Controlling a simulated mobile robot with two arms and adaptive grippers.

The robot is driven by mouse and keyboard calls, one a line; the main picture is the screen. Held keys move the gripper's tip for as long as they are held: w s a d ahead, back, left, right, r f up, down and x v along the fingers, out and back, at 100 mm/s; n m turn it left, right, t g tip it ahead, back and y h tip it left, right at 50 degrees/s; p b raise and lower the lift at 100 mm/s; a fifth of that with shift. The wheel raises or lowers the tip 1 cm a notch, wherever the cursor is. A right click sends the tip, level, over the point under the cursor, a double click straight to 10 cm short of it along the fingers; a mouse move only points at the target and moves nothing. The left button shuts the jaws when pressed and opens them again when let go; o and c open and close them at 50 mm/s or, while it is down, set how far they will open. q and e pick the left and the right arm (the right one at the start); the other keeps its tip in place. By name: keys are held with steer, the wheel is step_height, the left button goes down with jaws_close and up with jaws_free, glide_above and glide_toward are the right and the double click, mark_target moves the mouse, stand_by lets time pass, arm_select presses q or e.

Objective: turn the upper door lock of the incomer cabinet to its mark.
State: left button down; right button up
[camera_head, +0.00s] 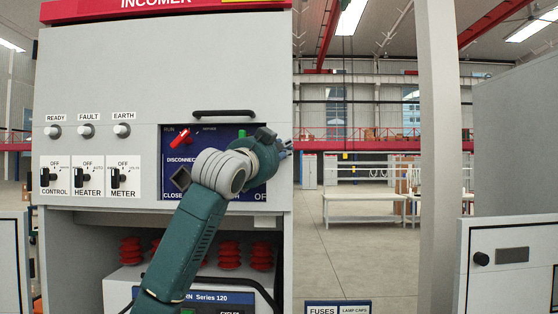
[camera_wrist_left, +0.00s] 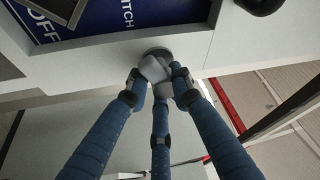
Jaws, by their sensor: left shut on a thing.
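The incomer cabinet (camera_head: 110,75) stands at the left of the head view, with its red INCOMER header at the top. My left arm reaches up across its front, and my left gripper (camera_head: 285,147) is at the right edge of the cabinet, beside the blue switch panel. In the left wrist view the three blue fingers of my left gripper (camera_wrist_left: 160,88) close around a small grey door lock (camera_wrist_left: 155,68) on a dark round base. The fingers partly cover the lock; its mark cannot be made out. In the head view the lock is hidden by the gripper. My right gripper is not in view.
A black handle (camera_head: 224,113) sits above the blue panel (camera_head: 178,150), which carries a red lever (camera_head: 180,137). Lamps and selector switches are to the left. A grey post (camera_head: 440,150) and another cabinet stand at the right. Open floor (camera_head: 365,250) lies between.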

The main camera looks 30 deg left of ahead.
arm_select(q)
steer(key=n+y+b, duration=0.1)
steer(key=n, duration=0.1)
steer(key=n+y+b, duration=0.1)
steer(key=n+b, duration=0.1)
steer(key=n, duration=0.1)
steer(key=shift+w+d+f+n+t, duration=0.2)
steer(key=shift+n+t, duration=0.1)
steer(key=shift+t, duration=0.1)
steer(key=n+y+b, duration=0.1)
steer(key=n, duration=0.1)
steer(key=n+y+b, duration=0.1)
steer(key=n, duration=0.2)
steer(key=shift+r+y, duration=0.15)
steer(key=shift+y, duration=0.25)
steer(key=shift+r+n+g+y+b, duration=0.25)
steer(key=shift+n+y, duration=0.5)
steer(key=shift+n, duration=0.75)
steer(key=shift+n+g+y+b, duration=0.3)
steer(key=shift+n+y, duration=0.45)
steer(key=shift+n, duration=0.75)
steer(key=shift+s, duration=0.1)
steer(key=c, duration=1.8)
jaws_free()
steer(key=shift+o, duration=0.2)
steer(key=v, duration=1.2)
